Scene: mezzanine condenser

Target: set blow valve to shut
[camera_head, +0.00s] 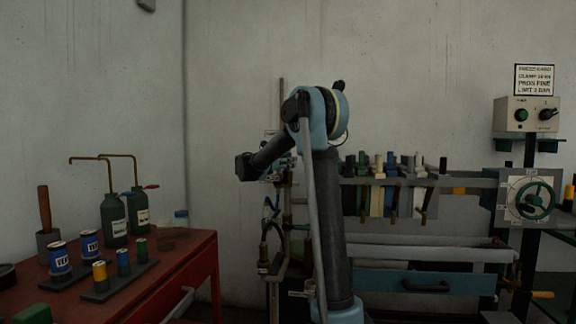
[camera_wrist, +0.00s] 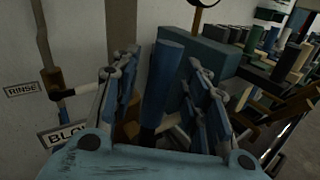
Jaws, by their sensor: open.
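My gripper (camera_wrist: 160,95) is open, with one finger on each side of a blue upright bar (camera_wrist: 162,85) in the wrist view. The bar looks like a valve lever; I cannot tell if either finger touches it. A plate reading "BLO…" (camera_wrist: 66,135) sits at lower left, partly hidden by my gripper's body. The valve body below the bar is mostly hidden by my gripper. In the head view my gripper (camera_head: 280,168) is at the pipework left of the rack, partly hidden by my arm. The lever's set position cannot be read.
A plate reading "RINSE" (camera_wrist: 22,90) and a pipe with a brass fitting (camera_wrist: 55,82) stand left in the wrist view. A dark teal block (camera_wrist: 205,58) is close behind the bar. A red table (camera_head: 190,262) with bottles and cans is at left; a handwheel (camera_head: 535,199) is at right.

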